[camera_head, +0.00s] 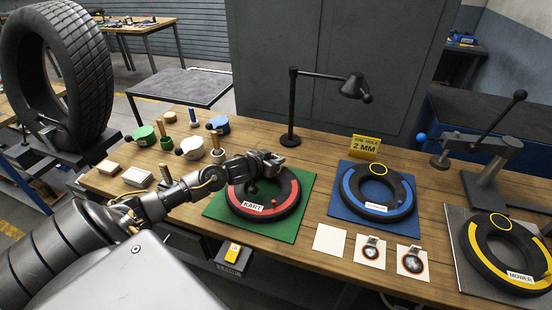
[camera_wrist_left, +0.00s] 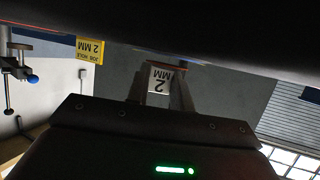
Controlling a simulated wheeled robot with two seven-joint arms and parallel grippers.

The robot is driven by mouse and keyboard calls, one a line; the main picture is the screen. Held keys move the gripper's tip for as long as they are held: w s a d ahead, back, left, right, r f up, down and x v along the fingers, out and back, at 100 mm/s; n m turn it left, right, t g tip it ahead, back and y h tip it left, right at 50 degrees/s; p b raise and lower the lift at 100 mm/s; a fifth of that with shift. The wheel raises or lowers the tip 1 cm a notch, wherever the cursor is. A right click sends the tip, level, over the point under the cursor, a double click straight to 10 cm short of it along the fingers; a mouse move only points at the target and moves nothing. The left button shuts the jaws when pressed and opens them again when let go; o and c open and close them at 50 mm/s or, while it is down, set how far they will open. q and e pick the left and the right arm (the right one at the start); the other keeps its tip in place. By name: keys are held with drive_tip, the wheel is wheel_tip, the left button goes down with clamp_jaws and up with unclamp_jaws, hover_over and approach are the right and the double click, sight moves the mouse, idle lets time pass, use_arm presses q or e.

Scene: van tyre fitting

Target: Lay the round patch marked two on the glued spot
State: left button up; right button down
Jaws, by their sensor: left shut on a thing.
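My left gripper (camera_head: 268,160) is over the far side of the red-banded KART tyre (camera_head: 288,200), which lies flat on a green mat (camera_head: 225,207). In the left wrist view the gripper (camera_wrist_left: 162,85) is shut on a patch, with its white tag marked 2 MM (camera_wrist_left: 161,80) between the fingers. The patch disc shows only as a thin edge close to a dark curved surface; I cannot tell if they touch. Yellow rings mark spots on the blue-banded tyre (camera_head: 347,187) and the MOWER tyre (camera_head: 475,250). Any spot on the KART tyre is hidden. My right gripper is not in view.
One card (camera_head: 329,240) is bare; two others hold patches (camera_head: 371,251) (camera_head: 412,262). A yellow sign (camera_head: 366,147) reads job hole 2 MM. A black lamp (camera_head: 292,110) stands behind the tyres. Pots and brushes (camera_head: 191,147) stand left. A lever press (camera_head: 485,160) stands right.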

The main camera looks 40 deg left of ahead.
use_arm(q)
drive_tip(key=shift+f, duration=0.4)
idle(0.8)
idle(0.4)
drive_tip(key=o, duration=1)
wheel_tip(320, 180, up, 9)
drive_tip(key=p, duration=1)
drive_tip(key=shift+s, duration=0.1)
